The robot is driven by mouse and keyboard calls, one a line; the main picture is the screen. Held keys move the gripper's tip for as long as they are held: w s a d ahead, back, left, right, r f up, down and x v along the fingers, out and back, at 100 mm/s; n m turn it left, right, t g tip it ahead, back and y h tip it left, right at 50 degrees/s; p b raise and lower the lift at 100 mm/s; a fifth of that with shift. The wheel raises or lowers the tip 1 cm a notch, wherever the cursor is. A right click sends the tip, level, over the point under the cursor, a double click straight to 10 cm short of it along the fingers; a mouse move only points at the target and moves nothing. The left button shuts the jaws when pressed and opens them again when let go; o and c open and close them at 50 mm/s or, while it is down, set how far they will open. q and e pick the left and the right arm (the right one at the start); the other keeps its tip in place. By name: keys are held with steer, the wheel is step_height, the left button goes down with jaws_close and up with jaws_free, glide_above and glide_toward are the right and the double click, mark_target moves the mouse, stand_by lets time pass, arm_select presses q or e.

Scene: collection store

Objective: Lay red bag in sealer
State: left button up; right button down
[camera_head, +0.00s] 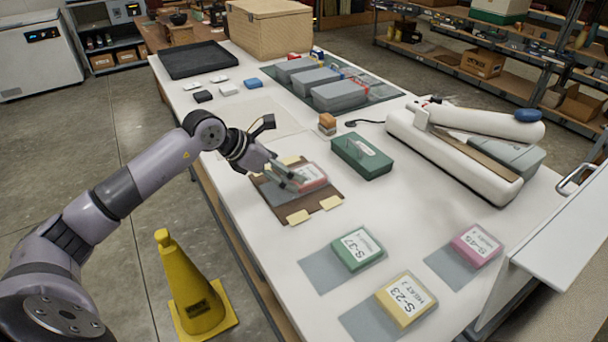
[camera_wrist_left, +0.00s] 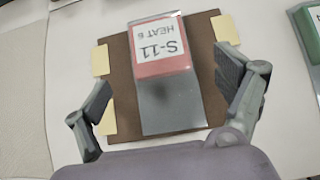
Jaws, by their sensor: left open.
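The red bag (camera_head: 312,176) lies on a brown mat (camera_head: 270,191) with cream tabs, near the table's left edge. In the left wrist view the red bag (camera_wrist_left: 163,60) carries a white label reading S-11 HEAT 6, and its clear grey sleeve (camera_wrist_left: 170,108) extends toward me. My left gripper (camera_head: 288,178) is just over the bag. In the left wrist view its fingers (camera_wrist_left: 165,95) are open, one on each side of the bag, apart from it. The white sealer (camera_head: 450,158) with its long arm stands at the table's right. My right gripper is not in view.
A dark green box (camera_head: 362,156) stands between the mat and the sealer. Green (camera_head: 357,249), yellow (camera_head: 406,299) and pink (camera_head: 476,245) bags lie at the near end. A yellow cone (camera_head: 196,286) stands on the floor beside the table.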

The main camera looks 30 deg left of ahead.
mark_target(304, 174)
arm_select(q)
steer(key=x, duration=0.1)
steer(key=p+x, duration=0.1)
steer(key=x, duration=0.3)
steer(key=shift+w+d+r+p, duration=0.25)
steer(key=shift+w+p, duration=0.1)
steer(key=shift+w+f, duration=0.15)
steer(key=shift+f, duration=0.1)
steer(key=c, duration=1.4)
steer(key=shift+o, duration=0.2)
steer(key=shift+r, duration=0.15)
